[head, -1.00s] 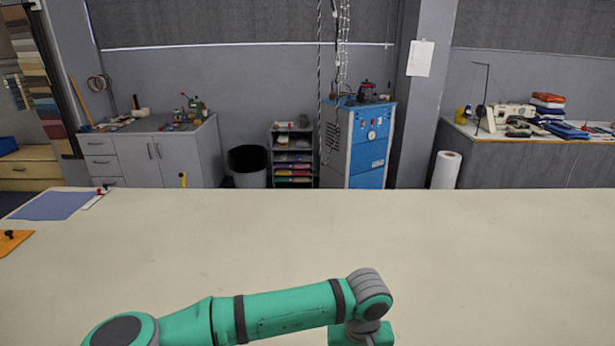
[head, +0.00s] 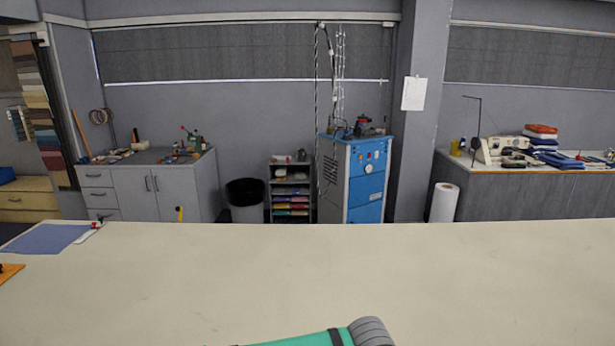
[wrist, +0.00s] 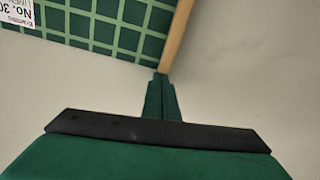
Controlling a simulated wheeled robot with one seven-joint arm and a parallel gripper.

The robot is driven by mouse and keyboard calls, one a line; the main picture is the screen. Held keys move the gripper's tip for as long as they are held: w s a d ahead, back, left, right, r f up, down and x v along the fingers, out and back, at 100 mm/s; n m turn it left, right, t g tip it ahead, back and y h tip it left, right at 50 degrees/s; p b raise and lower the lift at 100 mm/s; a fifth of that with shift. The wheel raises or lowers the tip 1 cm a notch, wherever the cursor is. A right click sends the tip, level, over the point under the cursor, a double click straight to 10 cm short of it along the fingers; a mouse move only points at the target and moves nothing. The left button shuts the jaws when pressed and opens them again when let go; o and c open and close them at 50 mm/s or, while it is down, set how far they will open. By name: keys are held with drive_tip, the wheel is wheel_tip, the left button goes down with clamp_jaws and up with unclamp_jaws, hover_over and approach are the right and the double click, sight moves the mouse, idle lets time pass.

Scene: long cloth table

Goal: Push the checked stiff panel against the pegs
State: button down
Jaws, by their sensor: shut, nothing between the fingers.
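The checked stiff panel (wrist: 95,25) shows in the wrist view at the upper left, dark green with light grid lines. A white printed label (wrist: 18,12) is at its left corner. A tan wood-coloured strip (wrist: 178,32) runs along its right side; I cannot tell whether it is the panel's own edge. My gripper (wrist: 162,76) is shut and empty, its tips at the panel's lower right corner, touching or very close. The head view shows neither the checked panel nor my gripper. I cannot make out the pegs beside the panel.
The long cloth table (head: 300,270) is bare across its middle in the head view. A blue flat piece (head: 45,238) lies at its far left with a small red-topped item (head: 97,225) by its corner. An orange piece (head: 10,272) lies nearer at the left edge.

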drive_tip(key=shift+s+a, duration=0.25)
drive_tip(key=shift+s, duration=0.2)
drive_tip(key=shift+s+d, duration=0.1)
drive_tip(key=shift+s, duration=0.6)
drive_tip(key=shift+s, duration=0.25)
drive_tip(key=shift+a, duration=0.2)
